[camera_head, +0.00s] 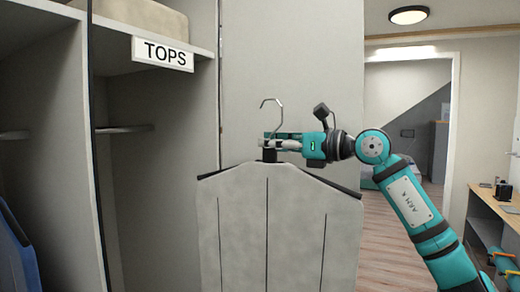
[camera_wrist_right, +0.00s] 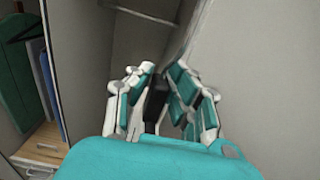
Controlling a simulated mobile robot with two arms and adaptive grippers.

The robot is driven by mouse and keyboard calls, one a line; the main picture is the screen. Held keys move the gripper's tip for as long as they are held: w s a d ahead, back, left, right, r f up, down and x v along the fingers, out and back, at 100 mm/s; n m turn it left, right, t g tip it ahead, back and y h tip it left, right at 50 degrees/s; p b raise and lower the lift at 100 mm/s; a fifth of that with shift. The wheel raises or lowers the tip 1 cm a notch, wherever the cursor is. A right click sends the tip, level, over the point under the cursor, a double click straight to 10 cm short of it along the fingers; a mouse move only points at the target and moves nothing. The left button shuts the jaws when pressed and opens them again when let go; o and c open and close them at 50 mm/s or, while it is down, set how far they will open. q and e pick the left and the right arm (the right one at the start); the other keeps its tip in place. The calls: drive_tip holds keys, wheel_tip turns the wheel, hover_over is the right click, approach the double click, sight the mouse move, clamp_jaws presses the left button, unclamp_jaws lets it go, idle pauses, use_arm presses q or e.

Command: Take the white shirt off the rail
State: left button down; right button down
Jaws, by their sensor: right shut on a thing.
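The white shirt (camera_head: 285,225), pale grey-white with dark vertical lines, hangs upright on a dark hanger in the middle of the head view. The hanger's metal hook (camera_head: 272,112) stands up free in the air, apart from the rail (camera_head: 124,129) in the wardrobe at left. My right gripper (camera_head: 270,146) is shut on the hanger's dark neck, between hook and shirt. In the right wrist view the fingers (camera_wrist_right: 157,100) close around the dark neck; the shirt cannot be made out there. My left gripper is not in view.
The open wardrobe bears a TOPS sign (camera_head: 162,53) on its shelf edge. The section under it looks empty. A blue garment (camera_head: 17,255) shows at far left. A pale panel (camera_head: 290,75) stands behind the shirt. A wooden desk (camera_head: 495,207) is at right, beyond open floor.

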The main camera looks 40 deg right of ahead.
drive_tip(key=b+v, duration=0.1)
drive_tip(key=v, duration=0.1)
drive_tip(key=b+v, duration=0.1)
drive_tip(key=v, duration=0.2)
drive_tip(key=b+v, duration=0.1)
drive_tip(key=v, duration=0.2)
drive_tip(key=shift+w+d+f+b, duration=0.1)
drive_tip(key=shift+d+b, duration=0.2)
drive_tip(key=shift+d, duration=0.05)
drive_tip(key=shift+s+d+b, duration=0.15)
drive_tip(key=shift+s+b, duration=0.2)
drive_tip(key=shift+s, duration=0.2)
drive_tip(key=shift+s+d, duration=0.25)
drive_tip(key=shift+s, duration=0.15)
drive_tip(key=shift+a, duration=0.1)
